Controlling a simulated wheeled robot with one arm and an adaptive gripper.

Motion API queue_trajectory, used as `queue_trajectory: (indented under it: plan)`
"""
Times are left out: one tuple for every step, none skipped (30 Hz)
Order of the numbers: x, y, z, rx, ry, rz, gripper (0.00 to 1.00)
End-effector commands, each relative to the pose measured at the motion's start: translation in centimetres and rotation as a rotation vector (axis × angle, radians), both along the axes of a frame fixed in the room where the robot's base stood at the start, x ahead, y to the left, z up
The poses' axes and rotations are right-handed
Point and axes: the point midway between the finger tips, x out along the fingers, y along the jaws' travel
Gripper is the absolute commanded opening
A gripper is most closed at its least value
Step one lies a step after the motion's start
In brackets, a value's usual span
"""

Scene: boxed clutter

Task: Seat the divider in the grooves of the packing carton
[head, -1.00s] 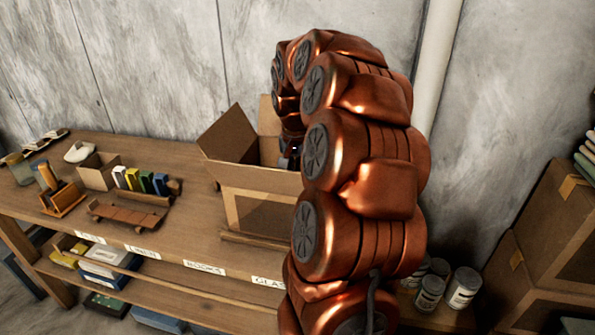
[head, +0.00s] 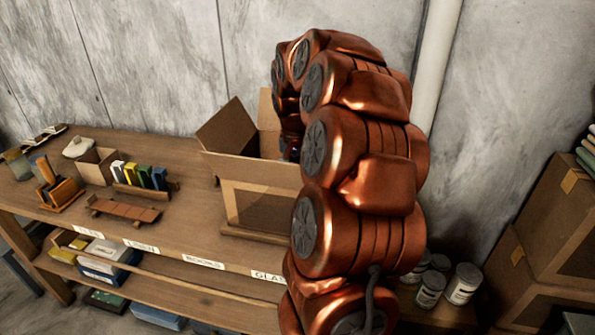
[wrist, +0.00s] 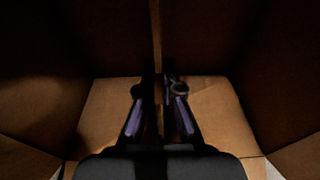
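The packing carton (head: 260,170) stands open on the wooden bench, its flaps raised. In the wrist view its walls and tan floor (wrist: 215,105) surround my gripper (wrist: 160,82). The divider (wrist: 156,35) shows edge-on as a thin tan upright strip in the middle of the wrist view, running down between my two fingers. The fingers are close together on either side of it and look shut on it. Its lower edge and the carton's grooves are hidden in shadow or behind the gripper. In the head view my arm hides most of the carton's inside.
Left of the carton are a small open box (head: 97,166), several upright books (head: 140,176) and a low wooden rack (head: 125,210). Cans (head: 463,284) stand at the lower right, near stacked cartons (head: 545,235). A wall with a pipe (head: 437,60) is behind.

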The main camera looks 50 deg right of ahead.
Motion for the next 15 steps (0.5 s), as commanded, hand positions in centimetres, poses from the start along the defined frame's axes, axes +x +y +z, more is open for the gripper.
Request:
queue_trajectory:
  plan:
    - [-0.01,-0.01,-0.17,0.000,0.000,0.000,0.00]
    - [-0.01,-0.01,-0.23,0.000,0.000,0.000,0.00]
    - [-0.01,0.00,-0.31,0.000,0.000,0.000,0.00]
    - [-0.01,0.00,-0.37,0.000,0.000,0.000,0.00]
    - [-0.01,0.00,-0.44,0.000,0.000,0.000,0.00]
    - [-0.01,0.00,-0.51,0.000,0.000,0.000,0.00]
    - [0.00,-0.01,-0.57,0.000,0.000,0.000,0.00]
    - [0.00,-0.01,-0.63,0.000,0.000,0.000,0.00]
    - [-0.01,0.00,-0.72,0.000,0.000,0.000,0.00]
    - [0.00,0.01,-0.77,0.000,0.000,0.000,0.00]
    - [0.00,-0.01,-0.83,0.000,0.000,0.000,0.00]
    - [0.00,0.00,-0.92,0.000,0.000,0.000,0.00]
    - [-0.01,0.00,-0.98,0.000,0.000,0.000,0.00]
    - [0.00,0.01,-1.03,0.000,0.000,0.000,0.00]
    - [-0.01,0.00,-1.12,0.000,0.000,0.000,0.00]
